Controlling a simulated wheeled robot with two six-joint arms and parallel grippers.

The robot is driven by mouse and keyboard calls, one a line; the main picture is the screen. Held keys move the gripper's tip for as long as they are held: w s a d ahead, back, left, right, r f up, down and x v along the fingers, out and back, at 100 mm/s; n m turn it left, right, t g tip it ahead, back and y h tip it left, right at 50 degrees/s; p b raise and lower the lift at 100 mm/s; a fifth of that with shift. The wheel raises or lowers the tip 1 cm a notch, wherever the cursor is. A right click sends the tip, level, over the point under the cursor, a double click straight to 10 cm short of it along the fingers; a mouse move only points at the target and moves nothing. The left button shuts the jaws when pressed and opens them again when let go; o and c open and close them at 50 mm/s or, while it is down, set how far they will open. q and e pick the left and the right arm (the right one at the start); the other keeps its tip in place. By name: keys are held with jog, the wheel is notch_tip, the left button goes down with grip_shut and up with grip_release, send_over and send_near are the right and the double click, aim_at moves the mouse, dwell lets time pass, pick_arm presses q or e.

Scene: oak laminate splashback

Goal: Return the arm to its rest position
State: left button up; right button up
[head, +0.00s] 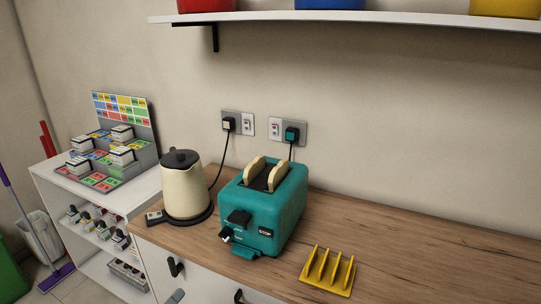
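Only a small grey piece at the bottom edge of the head view looks like part of my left gripper (176,296). It is below the front of the counter, apart from the things on top. Its fingers cannot be made out, so I cannot tell whether it is open or shut. My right gripper is not in view. The teal toaster (262,222) stands on the wooden counter (420,257) with two bread slices (279,174) showing in its slots. A yellow toast rack (328,271) stands empty to its right.
A cream kettle (184,190) stands left of the toaster. Cords run to wall sockets (238,124). A white shelf unit (60,183) at left holds a stepped display (127,118). A wall shelf (400,20) hangs above. The counter's right side is clear.

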pick_arm(q)
jog(key=s+a+f+m+g+y, duration=0.1)
jog(key=s+a+f+g+y, duration=0.15)
jog(key=f, duration=0.85)
jog(key=s+a+f+g+y+p, duration=0.1)
jog(key=s+a+f+g, duration=0.15)
jog(key=f, duration=0.85)
jog(key=s+a+f+m+g+y, duration=0.1)
jog(key=s+a+f+g+y, duration=0.15)
jog(key=f, duration=0.85)
jog(key=s+f+m+g, duration=0.2)
jog(key=s+f, duration=0.4)
jog(key=s, duration=0.3)
jog(key=s+f+m+g+p, duration=0.1)
jog(key=s+f+g, duration=0.2)
jog(key=s+f, duration=0.3)
jog(key=s+d+f+m+g, duration=0.1)
jog(key=s+f, duration=0.5)
jog(key=s, duration=0.7)
jog(key=shift+f+m+g+p, duration=0.2)
jog(key=shift+m+g+p, duration=0.1)
jog(key=shift+m+g, duration=0.6)
